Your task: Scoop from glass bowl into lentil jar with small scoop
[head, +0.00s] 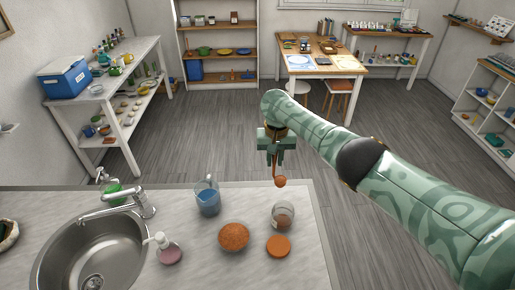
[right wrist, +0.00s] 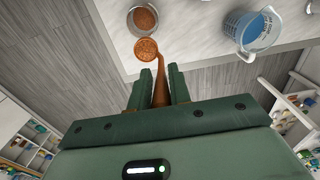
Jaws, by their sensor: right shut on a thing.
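My right gripper (head: 276,158) is shut on the handle of a small brown scoop (head: 280,181), held up near the counter's far edge. In the right wrist view, the handle stands between the fingers (right wrist: 161,88), and the scoop's bowl (right wrist: 146,49) shows grainy orange contents. The glass lentil jar (head: 283,215) stands open on the counter, partly filled; it also shows in the right wrist view (right wrist: 142,18), just past the scoop. The scoop is apart from the jar in the head view. A bowl heaped with orange lentils (head: 233,236) is left of the jar. My left gripper is out of view.
An orange round disc (head: 278,245), perhaps a lid, lies in front of the jar. A jug of blue liquid (head: 207,198) stands behind the lentil bowl. A soap dispenser (head: 168,248) and sink (head: 95,255) are at left.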

